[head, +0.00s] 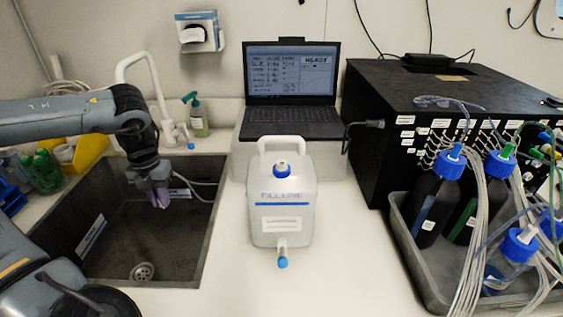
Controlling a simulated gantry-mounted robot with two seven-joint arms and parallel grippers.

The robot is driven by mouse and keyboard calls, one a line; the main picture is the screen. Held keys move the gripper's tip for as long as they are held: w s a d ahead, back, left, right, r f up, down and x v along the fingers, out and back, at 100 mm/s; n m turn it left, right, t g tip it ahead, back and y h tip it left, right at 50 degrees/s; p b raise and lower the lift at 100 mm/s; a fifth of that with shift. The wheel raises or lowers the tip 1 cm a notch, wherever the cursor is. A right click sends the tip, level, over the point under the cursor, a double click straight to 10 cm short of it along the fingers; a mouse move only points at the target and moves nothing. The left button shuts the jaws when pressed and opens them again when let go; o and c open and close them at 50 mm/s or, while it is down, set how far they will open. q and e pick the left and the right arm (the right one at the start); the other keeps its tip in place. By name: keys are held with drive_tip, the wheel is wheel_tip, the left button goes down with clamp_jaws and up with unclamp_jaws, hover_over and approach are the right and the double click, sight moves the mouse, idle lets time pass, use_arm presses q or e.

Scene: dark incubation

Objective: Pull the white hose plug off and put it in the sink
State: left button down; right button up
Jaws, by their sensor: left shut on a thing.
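My left gripper (161,200) reaches in from the left and points down over the sink (215,205). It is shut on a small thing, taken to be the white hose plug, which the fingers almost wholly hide. The fingertips look pale purple. A thin whitish hose (200,184) curves beside the gripper at the sink's right side; I cannot tell whether it touches the gripper. The sink is dark grey, with a round drain (143,271) near its front. My right gripper is not in view.
A white faucet (135,68) and green soap bottle (198,118) stand behind the sink. A white canister (282,205) stands right of it, before a laptop (291,85). A black box (375,130) and a tray (415,262) of bottles fill the right. Counter around the canister's front is clear.

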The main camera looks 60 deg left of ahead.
use_arm(q)
drive_tip(key=s+a+f+b, duration=0.5)
drive_tip(key=s+a+f, duration=0.2)
drive_tip(key=s+f, duration=0.2)
drive_tip(key=shift+s+a+f, duration=0.2)
drive_tip(key=shift+s+a, duration=0.1)
drive_tip(key=shift+s, duration=0.15)
drive_tip(key=shift+f, duration=0.15)
idle(0.3)
wheel_tip(320, 180, down, 5)
drive_tip(key=b, duration=0.3)
drive_tip(key=shift+b, duration=0.3)
drive_tip(key=c, duration=1.1)
unclamp_jaws()
drive_tip(key=shift+o, duration=0.2)
